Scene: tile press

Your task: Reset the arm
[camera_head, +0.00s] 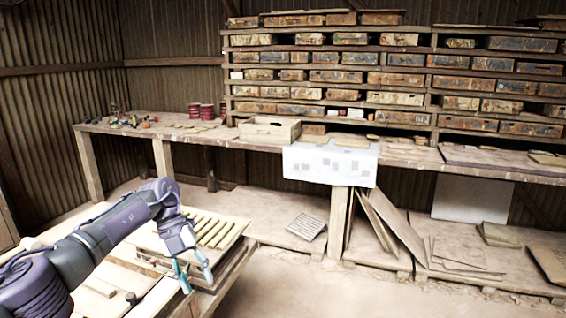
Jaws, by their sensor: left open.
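My left arm comes in from the lower left. My left gripper (194,275) is open, with its light-blue fingertips pointing down and apart. Nothing shows between the fingers. It hangs over the near right corner of a low wooden table (228,278). A slatted wooden tray (233,229) lies on that table just behind and right of the gripper's wrist. My right gripper is not in the picture.
A long workbench (225,131) runs along the back wall, with a wooden crate (269,130) and a white patterned cloth (331,163) on it. Shelves of boxes (400,75) stand above. Boards (385,215) lean below. The floor (350,290) at front right is clear.

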